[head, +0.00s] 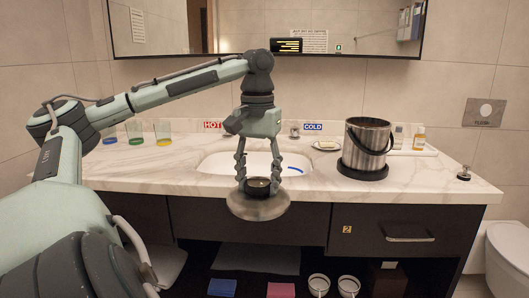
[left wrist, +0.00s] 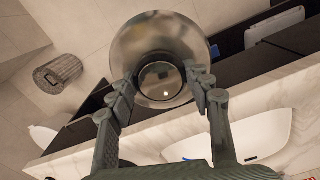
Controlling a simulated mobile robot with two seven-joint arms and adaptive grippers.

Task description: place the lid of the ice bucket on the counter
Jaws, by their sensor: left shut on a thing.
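The round metal lid (head: 258,207) hangs level in front of the front edge of the counter (head: 430,184), before the sink. My left gripper (head: 258,184) points down and is shut on the lid's dark knob. In the left wrist view the lid (left wrist: 132,48) shows between the fingertips (left wrist: 160,88), with the knob between them. The steel ice bucket (head: 366,135) stands upright on a dark round base on the counter, right of the sink, with its handle at its side. My right gripper is not in view.
The sink (head: 215,162) is behind the gripper. Several coloured glasses (head: 162,131) stand at the back left. A soap dish (head: 326,146), bottles (head: 419,137) and a tap are at the back. The counter is clear between the glasses and sink, and at front right.

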